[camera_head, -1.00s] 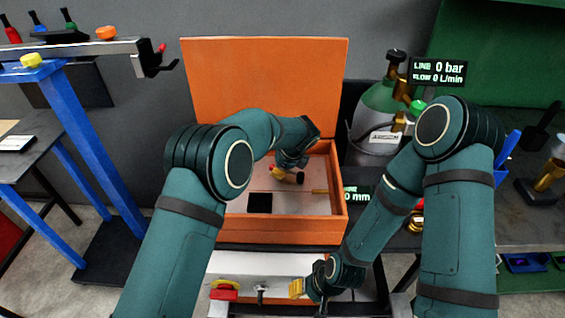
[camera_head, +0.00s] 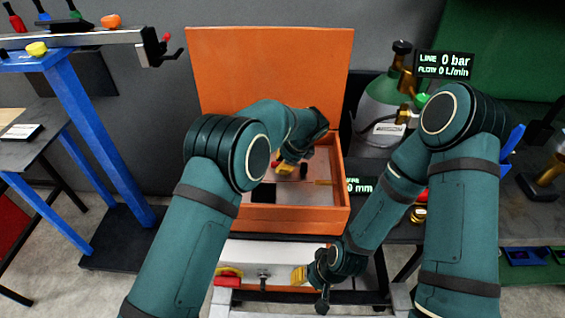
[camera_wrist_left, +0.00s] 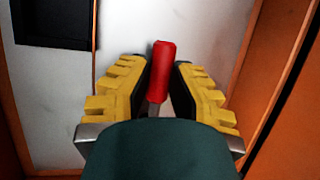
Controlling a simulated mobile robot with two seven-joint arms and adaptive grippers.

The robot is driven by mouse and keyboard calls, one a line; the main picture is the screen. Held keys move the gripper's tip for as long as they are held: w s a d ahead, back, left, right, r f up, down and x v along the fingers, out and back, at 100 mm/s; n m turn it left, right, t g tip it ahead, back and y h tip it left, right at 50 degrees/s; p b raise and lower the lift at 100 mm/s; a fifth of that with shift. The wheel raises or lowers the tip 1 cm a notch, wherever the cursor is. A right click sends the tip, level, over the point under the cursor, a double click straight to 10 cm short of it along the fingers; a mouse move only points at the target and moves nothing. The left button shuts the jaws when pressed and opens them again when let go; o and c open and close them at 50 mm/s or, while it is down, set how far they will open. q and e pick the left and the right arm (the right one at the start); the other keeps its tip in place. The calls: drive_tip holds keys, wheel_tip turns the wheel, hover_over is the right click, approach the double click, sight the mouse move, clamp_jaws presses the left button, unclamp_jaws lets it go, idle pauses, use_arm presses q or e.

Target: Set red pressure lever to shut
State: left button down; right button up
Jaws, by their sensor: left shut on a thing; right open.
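The red pressure lever (camera_wrist_left: 163,62) shows in the left wrist view as a red grip on a grey metal stem. It stands between the yellow ribbed fingers of my left gripper (camera_wrist_left: 160,85), which are shut on it. In the head view my left gripper (camera_head: 286,165) reaches down inside the orange box, and my left arm hides part of the box. The lever's base is hidden in the wrist view. My right gripper (camera_head: 299,276), with yellow fingers, is open in front of the box, beside a white panel.
The orange box (camera_head: 290,221) has its lid (camera_head: 268,70) raised at the back. A blue-legged stand (camera_head: 95,140) is at left.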

use_arm(q)
drive_tip(key=shift+s+f, duration=0.15)
drive_tip(key=shift+f, duration=0.05)
drive_tip(key=c, duration=0.8)
unclamp_jaws()
drive_tip(key=shift+c, duration=0.2)
drive_tip(key=shift+r, duration=0.1)
drive_tip(key=shift+d+r, duration=0.15)
drive_tip(key=shift+r, duration=0.3)
drive_tip(key=v, duration=1.1)
drive_tip(key=shift+r, duration=0.1)
